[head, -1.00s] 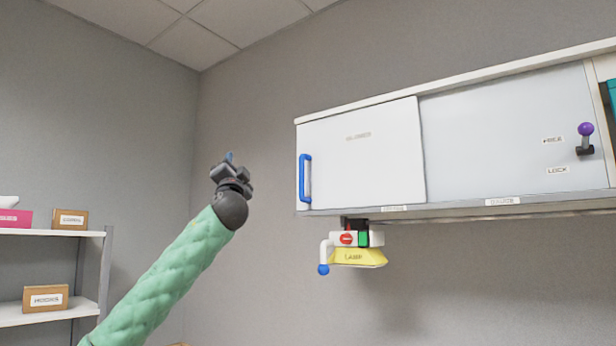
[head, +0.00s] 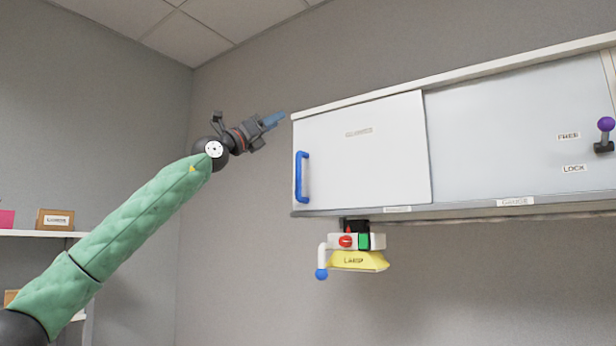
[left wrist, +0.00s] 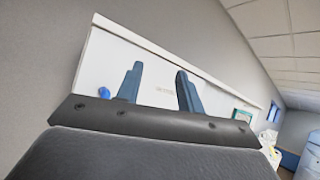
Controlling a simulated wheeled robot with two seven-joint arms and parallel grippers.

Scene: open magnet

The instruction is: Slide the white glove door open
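The white glove door (head: 365,150) is the left panel of the wall cabinet. It covers the cabinet's left part, with an upright blue bar handle (head: 301,177) near its left edge. My left gripper (head: 274,120) is up and to the left of the handle, apart from it, pointing right toward the cabinet's upper left corner. In the left wrist view, its two blue fingers (left wrist: 160,88) stand apart with nothing between them. The white door (left wrist: 108,60) is beyond them, and the blue handle (left wrist: 104,92) shows at the left. My right gripper is not in view.
A grey-white panel (head: 515,130) fills the cabinet's right part. A purple-knobbed lever (head: 605,125) stands beside FREE and LOCK labels. A yellow lamp (head: 358,261) with a switch box hangs under the cabinet. Shelves (head: 40,233) with boxes are at lower left.

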